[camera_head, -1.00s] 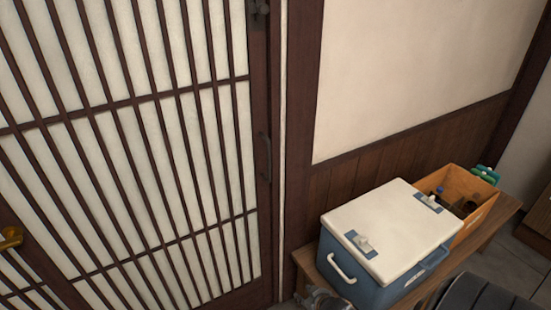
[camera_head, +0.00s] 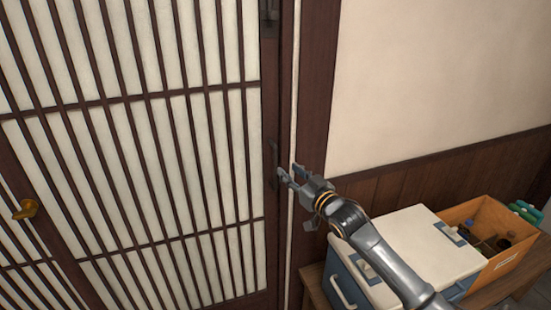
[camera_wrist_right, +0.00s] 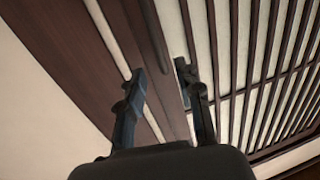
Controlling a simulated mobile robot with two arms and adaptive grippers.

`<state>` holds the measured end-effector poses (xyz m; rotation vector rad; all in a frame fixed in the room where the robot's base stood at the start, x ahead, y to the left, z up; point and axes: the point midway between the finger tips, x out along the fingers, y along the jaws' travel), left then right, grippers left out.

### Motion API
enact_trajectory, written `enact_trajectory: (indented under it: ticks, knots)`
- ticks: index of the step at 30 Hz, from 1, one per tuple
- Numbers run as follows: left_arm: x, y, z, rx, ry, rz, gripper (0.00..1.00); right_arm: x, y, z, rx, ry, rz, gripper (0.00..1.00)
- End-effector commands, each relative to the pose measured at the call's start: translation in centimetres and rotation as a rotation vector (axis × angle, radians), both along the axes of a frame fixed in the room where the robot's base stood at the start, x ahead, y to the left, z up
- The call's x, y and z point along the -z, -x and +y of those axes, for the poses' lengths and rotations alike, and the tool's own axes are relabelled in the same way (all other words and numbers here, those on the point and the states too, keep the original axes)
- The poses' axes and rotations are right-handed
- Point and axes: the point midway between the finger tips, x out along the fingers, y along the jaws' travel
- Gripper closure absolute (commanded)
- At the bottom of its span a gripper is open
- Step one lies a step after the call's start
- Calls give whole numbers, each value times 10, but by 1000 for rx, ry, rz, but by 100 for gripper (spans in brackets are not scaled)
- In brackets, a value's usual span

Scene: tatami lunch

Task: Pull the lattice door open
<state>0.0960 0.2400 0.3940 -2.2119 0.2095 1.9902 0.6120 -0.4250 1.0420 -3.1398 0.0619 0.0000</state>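The lattice door (camera_head: 165,165), dark wood bars over pale panels, fills the left of the head view. It looks shut against its frame. A dark upright pull handle (camera_head: 273,157) sits on its right stile. My right gripper (camera_head: 289,173) is open just right of the handle, which it partly hides. In the right wrist view my right gripper (camera_wrist_right: 166,78) has its fingers spread. The handle (camera_wrist_right: 181,70) shows beyond them, close to the right finger; I cannot tell whether they touch. My left gripper is out of view.
A blue cooler with a white lid (camera_head: 413,240) stands on a wooden bench (camera_head: 313,283) right of the door, under my right arm. An orange crate (camera_head: 510,258) with bottles is beside it. A brass knob (camera_head: 27,209) is at far left.

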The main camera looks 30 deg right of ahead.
Motion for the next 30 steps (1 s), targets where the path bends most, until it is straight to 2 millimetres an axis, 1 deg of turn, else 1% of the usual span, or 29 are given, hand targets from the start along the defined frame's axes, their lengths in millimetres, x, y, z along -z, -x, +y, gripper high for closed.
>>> enact_trajectory:
  ticks: [1, 9, 15, 20, 28, 29, 30]
  knots:
    - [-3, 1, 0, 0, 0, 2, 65, -3, -11, -1, 0, 0, -3, 65]
    - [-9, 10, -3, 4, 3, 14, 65, -2, -58, -3, 1, -1, -1, 65]
    - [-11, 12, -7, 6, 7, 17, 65, -1, -80, -3, 0, -1, 0, 65]
    - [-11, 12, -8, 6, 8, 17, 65, 0, -87, -3, 0, -1, 0, 65]
    - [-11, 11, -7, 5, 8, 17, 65, 1, -88, -3, 0, 0, 1, 65]
    - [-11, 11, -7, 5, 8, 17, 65, 1, -88, -3, 0, 0, 1, 69]
    - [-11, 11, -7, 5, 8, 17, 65, 1, -88, -3, 0, 0, 1, 78]
